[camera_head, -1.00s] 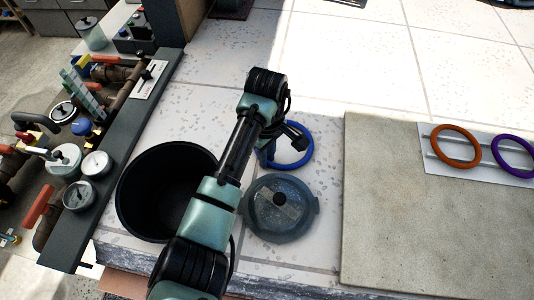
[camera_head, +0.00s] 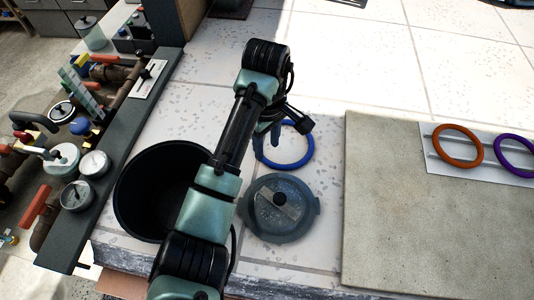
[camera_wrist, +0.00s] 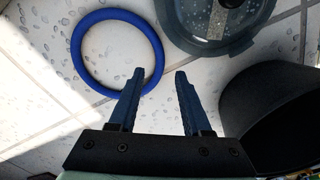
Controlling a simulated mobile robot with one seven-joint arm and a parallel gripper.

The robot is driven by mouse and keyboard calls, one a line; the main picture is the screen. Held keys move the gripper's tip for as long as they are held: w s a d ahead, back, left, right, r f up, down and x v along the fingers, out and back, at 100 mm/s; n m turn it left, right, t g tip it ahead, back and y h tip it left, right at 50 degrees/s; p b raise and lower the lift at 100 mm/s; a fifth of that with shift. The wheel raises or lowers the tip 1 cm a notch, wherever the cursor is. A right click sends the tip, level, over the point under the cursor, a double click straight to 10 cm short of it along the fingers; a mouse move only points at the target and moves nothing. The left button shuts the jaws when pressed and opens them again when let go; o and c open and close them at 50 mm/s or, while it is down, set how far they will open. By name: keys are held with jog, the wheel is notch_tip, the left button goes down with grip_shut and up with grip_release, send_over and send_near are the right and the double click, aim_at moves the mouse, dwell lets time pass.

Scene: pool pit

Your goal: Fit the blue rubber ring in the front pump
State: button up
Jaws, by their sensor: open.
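The blue rubber ring (camera_head: 287,163) lies flat on the pale tiles, partly covered by my arm in the head view. A round translucent lid with a dark knob (camera_head: 281,226) lies just below the ring. The front pump cannot be told for sure in these views.
A black bucket (camera_head: 128,199) stands left of the lid and at the right of the wrist view. Pipes and gauges (camera_head: 94,163) line the left side.

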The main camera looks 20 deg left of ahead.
notch_tip(320, 180, up, 7)
jog(key=p, duration=0.3)
jog(key=shift+r, duration=0.15)
jog(key=w+d+r+m+t, duration=0.3)
jog(key=w+d+r+t, duration=0.2)
jog(key=w+d+r, duration=0.15)
jog(key=w+d+r+m+t+h, duration=0.1)
jog(key=w+d+r+m+t, duration=0.15)
jog(key=r, duration=0.45)
jog(key=w+d+r+m+t, duration=0.1)
jog(key=d+r+m+t, duration=0.1)
jog(key=d+r+t, duration=0.35)
jog(key=w+d+r+m+t+h, duration=0.1)
jog(key=r+m+t, duration=0.1)
jog(key=r, duration=0.7)
jog(key=s+a+r+m+t+y, duration=0.1)
jog(key=s+r+m+t, duration=0.3)
jog(key=s+r+t, duration=0.8)
jog(key=s+r+y, duration=0.1)
jog(key=s+r, duration=0.7)
jog(key=r, duration=0.3)
jog(key=shift+a+r, duration=0.15)
jog(key=shift+r, duration=0.25)
jog(key=shift+s, duration=0.1)
